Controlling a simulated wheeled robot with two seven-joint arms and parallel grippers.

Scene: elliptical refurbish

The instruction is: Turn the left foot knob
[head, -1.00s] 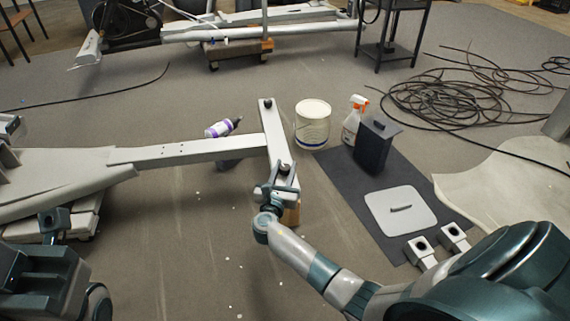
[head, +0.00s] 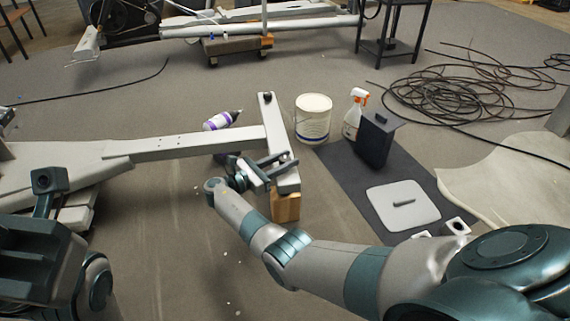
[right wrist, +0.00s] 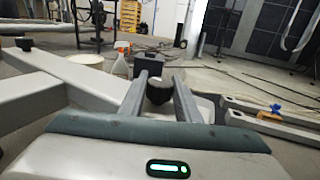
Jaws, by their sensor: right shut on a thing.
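The elliptical's pale cross bar (head: 274,124) lies across the end of its long grey beam (head: 195,144). A black foot knob (head: 267,97) sits on the bar's far end, and it also shows at the left of the right wrist view (right wrist: 24,43). My right gripper (head: 284,163) reaches over the bar's near end from the left. In the right wrist view its two fingers (right wrist: 160,84) are on either side of another black knob (right wrist: 158,92), shut on it. In the head view the fingers mostly hide this knob. My left gripper (head: 48,182) is at the lower left, away from the bar, its jaws unclear.
A wooden block (head: 286,208) supports the bar's near end. A purple-white bottle (head: 222,120) lies behind the beam. A white bucket (head: 313,120), spray bottle (head: 353,115) and dark box (head: 375,141) stand to the right. A grey panel (head: 403,207) lies on a dark mat (head: 345,180). Cables (head: 460,95) lie beyond.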

